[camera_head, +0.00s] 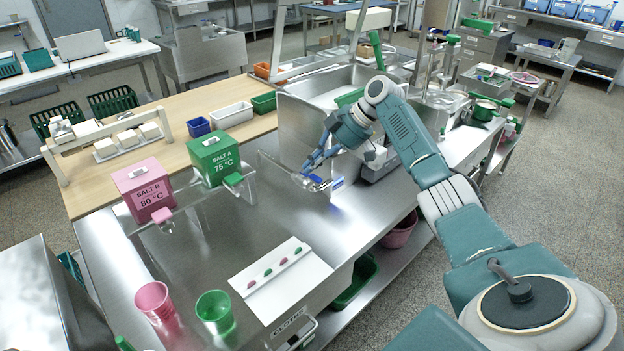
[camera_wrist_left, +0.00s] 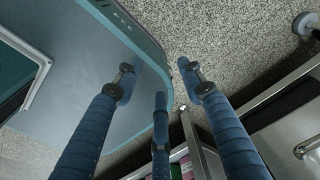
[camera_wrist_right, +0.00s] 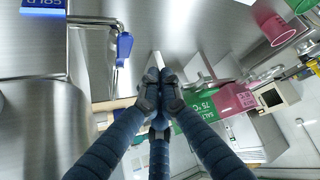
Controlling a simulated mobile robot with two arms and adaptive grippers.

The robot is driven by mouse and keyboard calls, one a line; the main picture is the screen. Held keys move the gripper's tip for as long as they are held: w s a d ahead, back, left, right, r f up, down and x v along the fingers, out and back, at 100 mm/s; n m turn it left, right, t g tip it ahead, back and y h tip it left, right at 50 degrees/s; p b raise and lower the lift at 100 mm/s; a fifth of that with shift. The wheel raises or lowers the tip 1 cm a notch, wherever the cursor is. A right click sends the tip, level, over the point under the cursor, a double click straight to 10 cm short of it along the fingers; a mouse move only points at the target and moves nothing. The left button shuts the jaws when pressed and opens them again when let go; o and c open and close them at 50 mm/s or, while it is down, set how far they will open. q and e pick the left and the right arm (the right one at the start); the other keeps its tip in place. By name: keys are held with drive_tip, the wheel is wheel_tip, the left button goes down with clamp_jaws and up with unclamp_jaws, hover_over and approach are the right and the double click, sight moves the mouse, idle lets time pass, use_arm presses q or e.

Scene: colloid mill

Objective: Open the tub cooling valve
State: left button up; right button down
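The valve is a metal pipe fitting with a blue handle (camera_wrist_right: 124,46) and a blue label reading COLD (camera_head: 338,183). It stands at the steel tub (camera_head: 300,135) in the middle of the head view. My right gripper (camera_head: 308,170) is by this valve, and its fingers partly cover it in the head view. In the right wrist view its fingertips (camera_wrist_right: 160,90) are together with nothing seen between them; the blue handle is apart, to their upper left. My left gripper (camera_wrist_left: 158,85) has its fingers spread and empty above the floor. It is outside the head view.
The green SALT A box (camera_head: 214,157) and pink SALT B box (camera_head: 145,190) stand left of the tub. A pink cup (camera_head: 154,300) and green cup (camera_head: 214,310) stand at the front.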

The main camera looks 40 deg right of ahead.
sight(318, 177)
drive_tip(key=d+r, duration=0.1)
drive_tip(key=w+d+r, duration=0.1)
drive_tip(key=d+r, duration=0.1)
drive_tip(key=shift+w+b, duration=0.1)
drive_tip(key=shift+b, duration=0.25)
drive_tip(key=shift+d+r, duration=0.1)
drive_tip(key=shift+r, duration=0.1)
use_arm(q)
drive_tip(key=shift+w+f, duration=0.65)
drive_tip(key=shift+w, duration=0.05)
use_arm(e)
drive_tip(key=shift+s, duration=0.2)
use_arm(q)
drive_tip(key=shift+s+d, duration=0.1)
